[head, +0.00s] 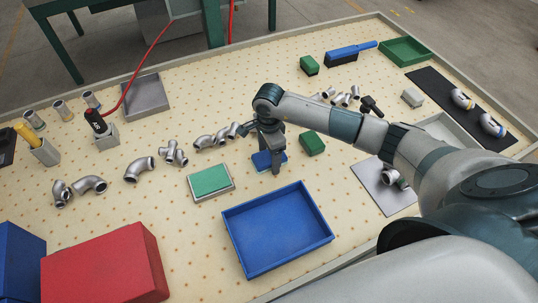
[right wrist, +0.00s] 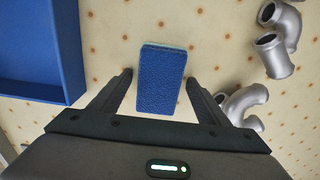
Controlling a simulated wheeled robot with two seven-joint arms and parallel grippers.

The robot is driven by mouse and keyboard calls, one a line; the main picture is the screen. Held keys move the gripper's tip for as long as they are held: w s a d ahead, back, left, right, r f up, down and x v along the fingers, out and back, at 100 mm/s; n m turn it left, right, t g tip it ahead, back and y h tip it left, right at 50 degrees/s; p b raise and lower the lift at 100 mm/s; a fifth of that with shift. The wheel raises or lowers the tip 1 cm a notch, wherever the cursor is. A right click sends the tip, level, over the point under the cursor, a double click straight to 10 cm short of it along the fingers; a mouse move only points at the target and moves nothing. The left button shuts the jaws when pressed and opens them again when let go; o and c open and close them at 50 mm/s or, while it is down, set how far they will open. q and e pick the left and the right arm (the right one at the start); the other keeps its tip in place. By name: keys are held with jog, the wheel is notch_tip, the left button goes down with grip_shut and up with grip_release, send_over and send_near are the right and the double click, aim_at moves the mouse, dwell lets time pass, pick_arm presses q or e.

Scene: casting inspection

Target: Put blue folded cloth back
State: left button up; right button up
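The blue folded cloth (head: 262,160) lies on the dotted table mat, partly hidden by my right gripper in the head view. In the right wrist view the cloth (right wrist: 161,80) is a blue textured rectangle with a paler edge at its far end. My right gripper (head: 269,163) points down over it. Its fingers (right wrist: 159,78) are open, one on each side of the cloth, with small gaps showing. My left gripper is in neither view.
An empty blue tray (head: 277,228) stands just in front of the cloth. A green pad (head: 210,180) in a shallow holder is to its left, and a green block (head: 312,143) to its right. Metal pipe elbows (head: 211,139) lie behind. A red box (head: 105,270) stands at front left.

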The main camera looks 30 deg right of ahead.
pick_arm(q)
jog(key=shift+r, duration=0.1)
pick_arm(e)
jog(key=shift+r+p, duration=0.15)
jog(key=shift+p, duration=0.3)
jog(key=shift+w+r+b, duration=0.1)
jog(key=shift+b, duration=0.2)
notch_tip(320, 180, up, 4)
jog(key=b, duration=0.2)
jog(key=shift+d+f+b, duration=0.15)
jog(key=shift+f+b, duration=0.05)
jog(key=shift+b, duration=0.1)
pick_arm(q)
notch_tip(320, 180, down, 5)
jog(key=b, duration=0.3)
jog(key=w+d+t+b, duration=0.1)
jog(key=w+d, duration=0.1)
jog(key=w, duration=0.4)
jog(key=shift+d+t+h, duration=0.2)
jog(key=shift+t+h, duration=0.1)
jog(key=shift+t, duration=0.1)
pick_arm(e)
notch_tip(320, 180, up, 13)
jog(key=shift+r, duration=0.2)
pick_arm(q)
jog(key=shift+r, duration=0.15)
pick_arm(e)
jog(key=shift+r, duration=0.1)
